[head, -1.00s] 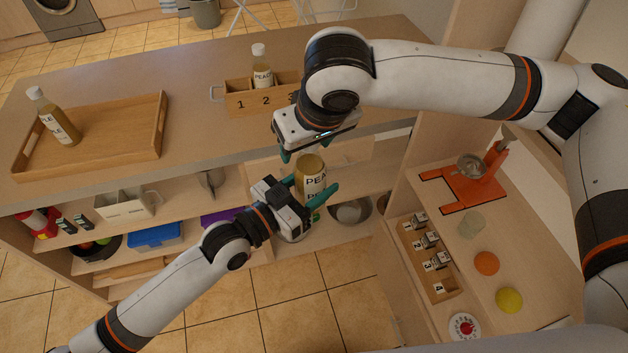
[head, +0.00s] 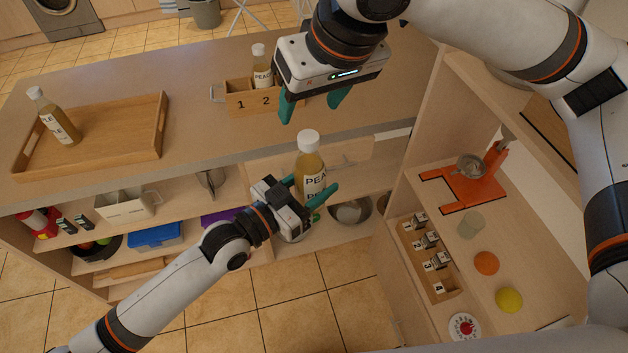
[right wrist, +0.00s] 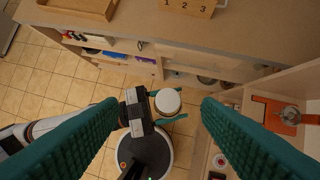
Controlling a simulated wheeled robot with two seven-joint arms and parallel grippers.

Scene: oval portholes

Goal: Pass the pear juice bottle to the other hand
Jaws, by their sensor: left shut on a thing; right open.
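The pear juice bottle (head: 309,165) is upright, with a white cap and a label reading "PEA" in the head view. My left gripper (head: 318,203) is shut around its lower part, holding it in the air in front of the counter. My right gripper (head: 313,104) is open and empty, above and behind the bottle, apart from it. In the right wrist view the bottle's white cap (right wrist: 168,101) shows from above, between my right gripper's two teal fingers (right wrist: 160,135) in the picture and farther away. The left gripper's fingers show beside the bottle there.
Another bottle (head: 262,68) stands in a numbered wooden box (head: 240,101) on the counter. A third bottle (head: 54,118) stands in a wooden tray (head: 150,150) at the left. Shelves below hold a blue container (head: 155,236) and bowls. An orange stand (head: 462,190) is at the right.

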